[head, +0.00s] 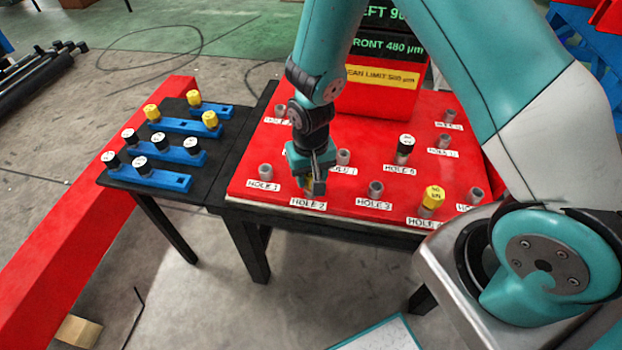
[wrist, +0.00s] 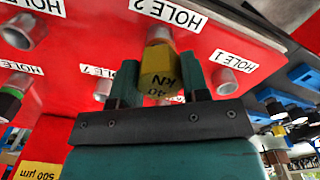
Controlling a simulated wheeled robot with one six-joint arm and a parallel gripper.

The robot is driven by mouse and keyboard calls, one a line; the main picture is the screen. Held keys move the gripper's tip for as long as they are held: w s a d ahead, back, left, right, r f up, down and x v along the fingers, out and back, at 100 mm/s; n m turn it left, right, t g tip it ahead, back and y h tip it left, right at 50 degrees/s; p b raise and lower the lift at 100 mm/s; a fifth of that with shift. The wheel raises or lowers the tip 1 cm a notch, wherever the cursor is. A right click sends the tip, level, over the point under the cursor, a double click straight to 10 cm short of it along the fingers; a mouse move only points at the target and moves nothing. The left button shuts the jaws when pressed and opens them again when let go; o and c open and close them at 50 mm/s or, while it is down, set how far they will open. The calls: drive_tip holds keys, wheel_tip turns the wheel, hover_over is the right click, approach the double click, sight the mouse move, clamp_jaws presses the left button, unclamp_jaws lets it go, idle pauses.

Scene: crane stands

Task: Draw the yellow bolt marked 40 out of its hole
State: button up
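The yellow bolt (wrist: 158,68) shows in the wrist view, its face reading 40 kN upside down. It stands at the grey sleeve of HOLE 2 (wrist: 158,34), and I cannot tell how deep it sits. My gripper (wrist: 162,82) has one finger on each side of its yellow head, and both fingers appear to touch it. In the head view my gripper (head: 312,186) points down at HOLE 2 and mostly hides the bolt. A second yellow bolt (head: 433,197) stands in a front hole to the right; its mark is hard to read.
The red plate (head: 335,201) has several empty grey sleeves and a black-capped bolt (head: 405,145) behind. A black side table (head: 115,176) on the left carries blue racks (head: 165,179) with black and yellow bolts. A red block with signs (head: 380,100) stands at the back.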

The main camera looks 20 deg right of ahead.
drive_tip(key=shift+r, duration=0.15)
drive_tip(key=shift+r+p, duration=2.4)
drive_tip(key=shift+r, duration=0.4)
